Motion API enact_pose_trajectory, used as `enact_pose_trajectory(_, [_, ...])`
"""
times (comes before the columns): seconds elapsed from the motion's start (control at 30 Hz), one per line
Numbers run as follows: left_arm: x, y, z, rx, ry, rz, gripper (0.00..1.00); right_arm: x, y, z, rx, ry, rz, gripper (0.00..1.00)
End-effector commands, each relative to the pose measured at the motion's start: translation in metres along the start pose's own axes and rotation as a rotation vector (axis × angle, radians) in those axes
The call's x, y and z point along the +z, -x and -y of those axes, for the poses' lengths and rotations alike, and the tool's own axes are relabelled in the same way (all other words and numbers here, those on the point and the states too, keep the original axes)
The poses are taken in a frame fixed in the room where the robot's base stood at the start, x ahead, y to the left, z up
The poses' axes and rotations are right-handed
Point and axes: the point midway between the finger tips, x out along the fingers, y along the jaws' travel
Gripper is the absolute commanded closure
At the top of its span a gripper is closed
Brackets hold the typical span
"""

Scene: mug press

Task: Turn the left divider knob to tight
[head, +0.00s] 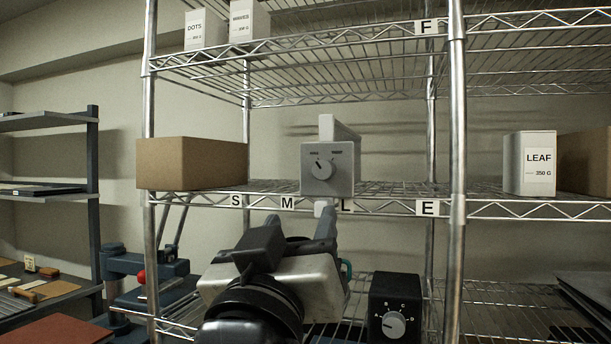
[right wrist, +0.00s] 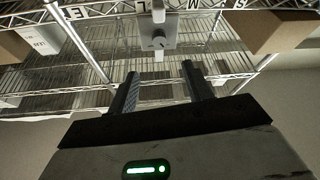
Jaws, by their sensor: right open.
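A grey divider box (head: 343,182) sits at the front edge of the middle shelf, with a pale upright plate behind its top. Its round knob (head: 321,170) faces me, with the pointer toward the upper left. Two small labels above the knob are too small to read. My right gripper (head: 297,224) is below and in front of the box, open and empty, apart from the knob. In the right wrist view the picture is upside down, and the knob (right wrist: 159,42) lies beyond the gap between the open fingers (right wrist: 160,72). My left gripper is not in view.
A brown carton (head: 192,164) stands left of the box. A LEAF carton (head: 529,163) is to the right, past a shelf post (head: 457,170). Letter labels run along the shelf edge. A black box with a dial (head: 393,305) is lower right.

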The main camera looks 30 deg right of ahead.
Motion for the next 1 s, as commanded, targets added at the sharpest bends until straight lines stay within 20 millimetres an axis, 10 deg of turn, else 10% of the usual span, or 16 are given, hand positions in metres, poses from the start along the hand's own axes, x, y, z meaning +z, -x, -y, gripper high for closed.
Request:
enact_pose_trajectory(0.6, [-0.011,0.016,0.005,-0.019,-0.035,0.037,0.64,-0.003,-0.126,0.000,0.001,0.006,-0.002,0.50])
enact_pose_trajectory(1.0, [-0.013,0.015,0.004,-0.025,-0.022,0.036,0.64,0.001,-0.142,0.001,-0.001,0.004,0.000,0.50])
